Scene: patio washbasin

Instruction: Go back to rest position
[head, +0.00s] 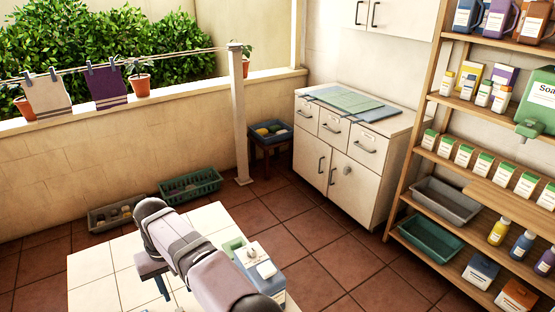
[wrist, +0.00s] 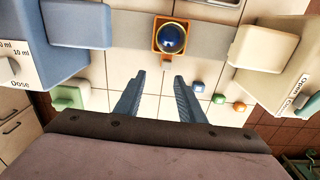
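My gripper (wrist: 159,76) shows in the wrist view with its two blue fingers apart and nothing between them. Beyond the fingertips, a dark blue dome in an orange square frame (wrist: 171,38) sits on a grey strip across white tiles. In the head view my gripper hangs over the left part of the white tiled top (head: 92,264); its fingertips are partly cut off or hard to make out there. My arm hides the middle of that top.
In the wrist view, a blue dispenser marked "Dose" (wrist: 22,50) stands left and a beige one marked "Open" (wrist: 285,62) right. Small coloured knobs (wrist: 218,98) lie right of the fingers. A blue box (head: 268,277) stands right of my arm. Shelves (head: 408,165) stand further right.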

